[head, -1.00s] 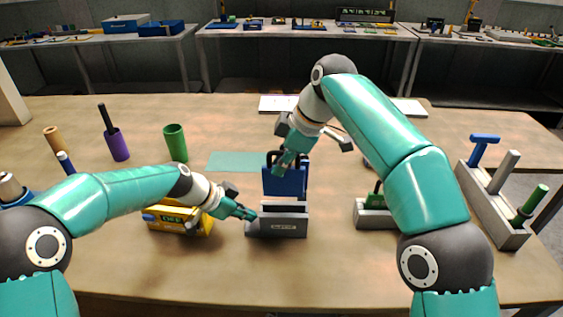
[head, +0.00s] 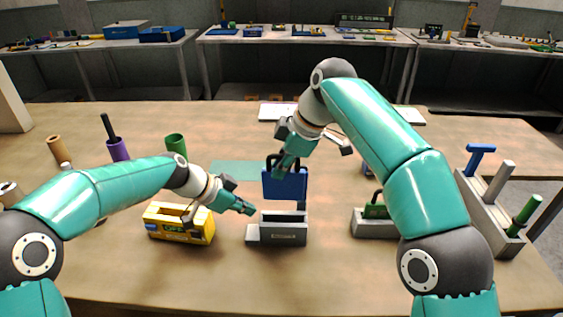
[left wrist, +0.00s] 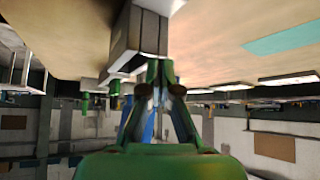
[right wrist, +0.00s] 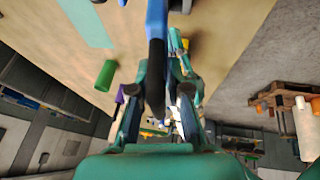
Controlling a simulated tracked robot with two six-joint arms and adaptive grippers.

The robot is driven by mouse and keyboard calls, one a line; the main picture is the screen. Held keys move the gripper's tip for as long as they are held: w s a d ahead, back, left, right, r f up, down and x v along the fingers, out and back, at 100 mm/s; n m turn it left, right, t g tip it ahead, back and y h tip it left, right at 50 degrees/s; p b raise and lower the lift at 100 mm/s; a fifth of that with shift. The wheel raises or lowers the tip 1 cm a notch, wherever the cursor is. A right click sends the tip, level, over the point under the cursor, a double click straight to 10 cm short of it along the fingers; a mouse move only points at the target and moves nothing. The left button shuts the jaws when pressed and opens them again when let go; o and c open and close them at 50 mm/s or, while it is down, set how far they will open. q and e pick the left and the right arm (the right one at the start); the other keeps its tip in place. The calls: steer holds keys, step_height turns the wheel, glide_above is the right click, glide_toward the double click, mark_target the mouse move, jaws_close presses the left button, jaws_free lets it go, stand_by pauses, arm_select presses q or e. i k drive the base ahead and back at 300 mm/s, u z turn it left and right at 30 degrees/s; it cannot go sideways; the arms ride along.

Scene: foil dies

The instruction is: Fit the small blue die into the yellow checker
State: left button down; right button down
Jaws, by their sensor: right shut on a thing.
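A blue die (head: 285,184) with a dark handle hangs from my right gripper (head: 281,166), which is shut on the handle. The handle also runs between the fingers in the right wrist view (right wrist: 157,75). The die hangs upright over the back of an open grey box (head: 284,236); I cannot tell whether they touch. The yellow checker (head: 180,226), a box with an opening in its top, stands left of the grey box. My left gripper (head: 247,209) is empty, with fingertips close together, above the grey box's left end. The box shows close ahead in the left wrist view (left wrist: 137,35).
A grey block with a green piece (head: 373,223) stands right of the grey box, partly behind my right arm. A grey rack (head: 490,215) with pegs stands far right. Green (head: 176,143) and purple (head: 119,150) cups stand behind my left arm. The front table strip is clear.

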mark_target(180, 223)
steer(key=k, duration=1)
